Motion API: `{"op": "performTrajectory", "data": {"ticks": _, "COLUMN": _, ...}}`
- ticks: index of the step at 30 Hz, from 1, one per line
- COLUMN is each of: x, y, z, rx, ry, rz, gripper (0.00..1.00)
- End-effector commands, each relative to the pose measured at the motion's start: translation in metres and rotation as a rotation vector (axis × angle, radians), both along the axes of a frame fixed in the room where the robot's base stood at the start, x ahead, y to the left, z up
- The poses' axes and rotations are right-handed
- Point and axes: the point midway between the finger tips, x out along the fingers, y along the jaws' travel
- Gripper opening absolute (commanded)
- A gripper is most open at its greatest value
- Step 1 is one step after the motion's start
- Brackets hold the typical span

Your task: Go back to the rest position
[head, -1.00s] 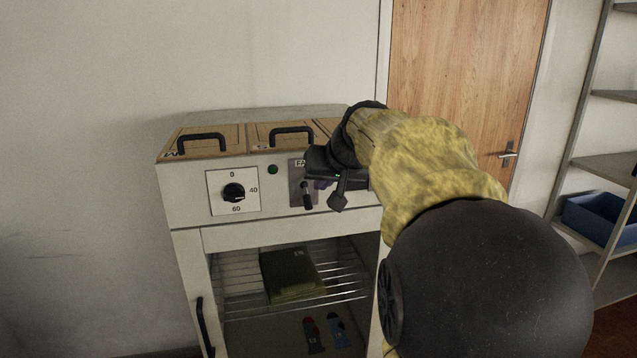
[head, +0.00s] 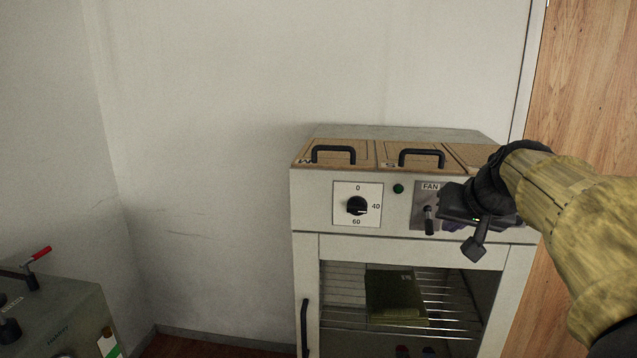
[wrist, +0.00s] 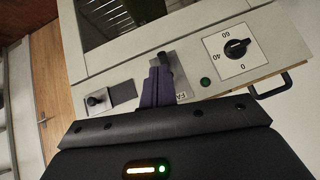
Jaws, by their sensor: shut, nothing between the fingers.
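My gripper (head: 456,226) is shut and empty, in front of the cabinet's control panel, just right of the FAN switch (head: 429,220). In the wrist view its purple fingers (wrist: 158,85) overlap the FAN plate beside the black switch lever (wrist: 166,64). I cannot tell whether they touch it. My yellow-sleeved arm reaches in from the right in the head view and hides the panel's right end.
The cabinet (head: 305,215) has a dial (head: 357,206), a green lamp (head: 398,189) and handled lids on top. A grey machine (head: 60,315) with a red-tipped lever stands lower left. A wooden door (head: 580,90) is at right.

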Motion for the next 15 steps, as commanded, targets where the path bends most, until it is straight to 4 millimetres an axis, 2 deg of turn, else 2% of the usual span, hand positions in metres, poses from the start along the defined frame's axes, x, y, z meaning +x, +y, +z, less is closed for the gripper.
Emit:
{"op": "performTrajectory", "data": {"ticks": 4, "x": -0.005, "y": 0.028, "z": -0.042, "rx": 0.002, "ry": 0.112, "rz": 0.029, "gripper": 0.00}}
{"op": "performTrajectory", "data": {"ticks": 8, "x": -0.023, "y": 0.060, "z": -0.091, "rx": -0.015, "ry": 0.232, "rz": 0.072, "gripper": 0.00}}
{"op": "performTrajectory", "data": {"ticks": 11, "x": -0.046, "y": 0.085, "z": -0.126, "rx": -0.038, "ry": 0.320, "rz": 0.115, "gripper": 0.00}}
{"op": "performTrajectory", "data": {"ticks": 15, "x": -0.089, "y": 0.115, "z": -0.168, "rx": -0.079, "ry": 0.433, "rz": 0.187, "gripper": 0.00}}
